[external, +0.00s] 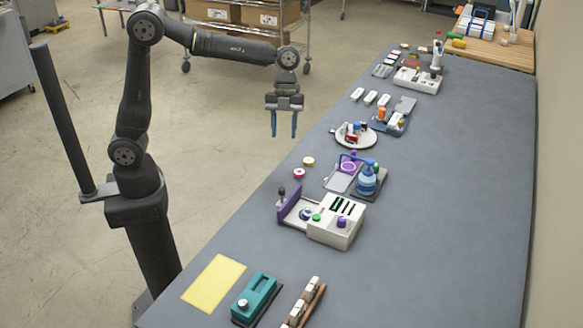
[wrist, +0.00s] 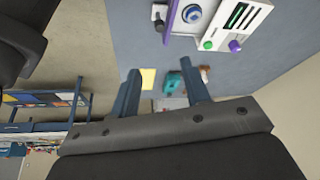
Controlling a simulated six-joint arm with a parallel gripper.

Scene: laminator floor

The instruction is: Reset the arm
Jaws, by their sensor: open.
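My gripper (external: 283,122) is open and empty. In the external view it hangs from the outstretched arm with its blue fingers pointing down, left of the long grey table (external: 440,190) and apart from everything on it. In the wrist view my gripper (wrist: 160,85) shows two spread blue fingers with nothing between them but the distant table and floor.
A wire rack with boxes (external: 262,14) stands behind the arm.

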